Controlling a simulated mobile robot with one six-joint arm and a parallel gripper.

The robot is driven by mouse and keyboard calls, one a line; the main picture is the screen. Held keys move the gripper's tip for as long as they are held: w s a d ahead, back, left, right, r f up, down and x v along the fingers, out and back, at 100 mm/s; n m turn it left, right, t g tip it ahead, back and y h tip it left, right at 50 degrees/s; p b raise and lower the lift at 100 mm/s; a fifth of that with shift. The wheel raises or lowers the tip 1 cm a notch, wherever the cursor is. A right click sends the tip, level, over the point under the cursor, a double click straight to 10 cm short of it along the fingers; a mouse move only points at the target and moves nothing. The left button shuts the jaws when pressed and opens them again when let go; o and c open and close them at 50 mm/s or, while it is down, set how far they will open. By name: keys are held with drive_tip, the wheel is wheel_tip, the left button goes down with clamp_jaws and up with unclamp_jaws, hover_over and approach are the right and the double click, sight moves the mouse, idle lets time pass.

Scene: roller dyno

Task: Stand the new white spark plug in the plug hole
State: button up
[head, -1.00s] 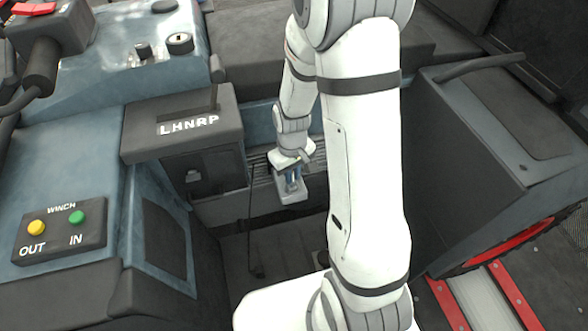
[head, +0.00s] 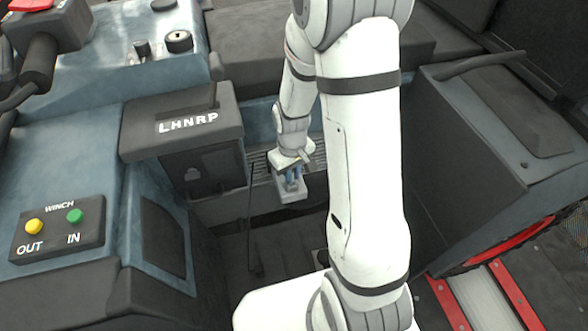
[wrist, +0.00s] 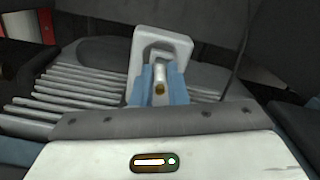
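My gripper (head: 292,182) reaches down to a light grey block (head: 292,195) in the footwell. In the wrist view, the two blue fingers (wrist: 160,87) are close together on a small white spark plug (wrist: 160,70) with a brass-coloured end towards me. The grey block (wrist: 181,43) lies right beyond the fingertips, with a recess facing them. The fingers and the plug's near end hide the plug hole, so I cannot tell whether the plug's far end is in it.
Ribbed grey fins (wrist: 75,95) lie beside the block. A shift housing marked LHNRP (head: 185,125) stands left of the gripper, and a thin dark cable (head: 249,215) hangs close by. A dark side panel (head: 450,180) rises on the right.

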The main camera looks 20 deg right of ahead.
drive_tip(key=o, duration=0.5)
drive_tip(key=shift+r+p, duration=0.75)
drive_tip(key=shift+r, duration=3.2)
drive_tip(key=shift+r, duration=0.35)
drive_tip(key=s+r+m+t+p, duration=0.1)
drive_tip(key=s+r+p, duration=0.2)
drive_tip(key=r, duration=0.5)
drive_tip(key=s+r+m+p, duration=0.1)
drive_tip(key=s+r+p, duration=0.3)
drive_tip(key=s+r, duration=0.2)
drive_tip(key=s+r+m+t+p, duration=0.1)
drive_tip(key=s+r+p, duration=0.2)
drive_tip(key=r, duration=0.7)
drive_tip(key=shift+s+d+r+m+t+p, duration=0.15)
drive_tip(key=shift+s+p, duration=0.05)
drive_tip(key=shift+s, duration=0.25)
drive_tip(key=shift+s+d+r+m+t+p, duration=0.1)
drive_tip(key=shift+s+m+t+p, duration=0.1)
drive_tip(key=shift+s, duration=0.25)
